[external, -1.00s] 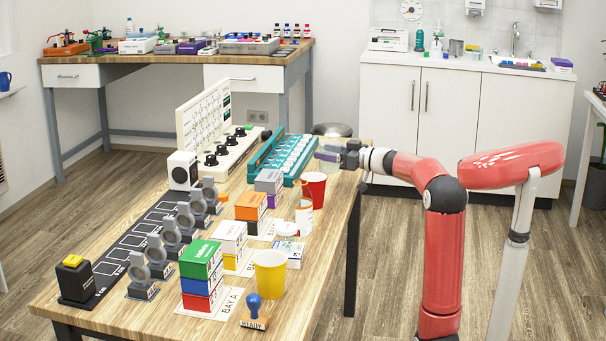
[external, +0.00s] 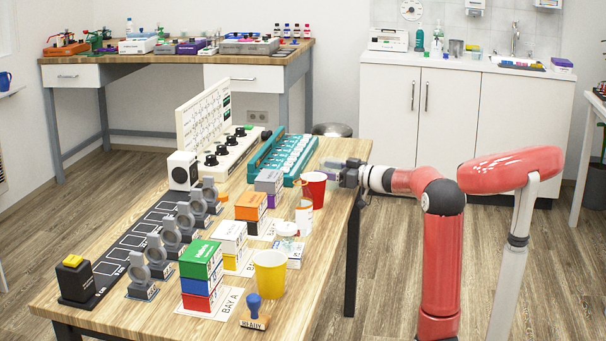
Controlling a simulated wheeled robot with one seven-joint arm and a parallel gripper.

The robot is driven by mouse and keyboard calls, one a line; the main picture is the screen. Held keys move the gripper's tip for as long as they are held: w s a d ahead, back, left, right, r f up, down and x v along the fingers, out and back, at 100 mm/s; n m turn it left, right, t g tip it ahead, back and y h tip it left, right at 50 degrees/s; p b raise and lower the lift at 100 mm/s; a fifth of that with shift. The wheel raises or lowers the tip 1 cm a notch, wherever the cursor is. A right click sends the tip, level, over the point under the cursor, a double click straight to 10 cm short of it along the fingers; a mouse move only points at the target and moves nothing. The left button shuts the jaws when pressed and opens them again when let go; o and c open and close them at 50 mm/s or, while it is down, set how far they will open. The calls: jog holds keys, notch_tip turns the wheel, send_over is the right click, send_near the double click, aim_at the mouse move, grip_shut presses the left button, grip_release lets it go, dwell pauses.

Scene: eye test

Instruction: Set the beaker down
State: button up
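The beaker (external: 329,164) is a small, clear, greyish vessel at the far right end of the wooden table, just left of my gripper. Its outline is faint. My gripper (external: 343,173) reaches in from the right, low over the table edge, and appears shut on the beaker; the fingers are small and partly hidden. I cannot tell whether the beaker's base touches the table (external: 332,225).
A red cup (external: 314,188) stands just in front of the beaker. A teal rack (external: 284,158) lies to its left. A white pill bottle (external: 304,217), stacked boxes (external: 201,275) and a yellow cup (external: 270,273) stand nearer. Bare table lies along the right edge.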

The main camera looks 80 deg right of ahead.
jog(key=shift+o, duration=1.4)
jog(key=shift+r, duration=0.15)
jog(key=shift+r+p, duration=0.2)
jog(key=shift+p, duration=0.25)
jog(key=b+v, duration=0.2)
jog(key=v, duration=1)
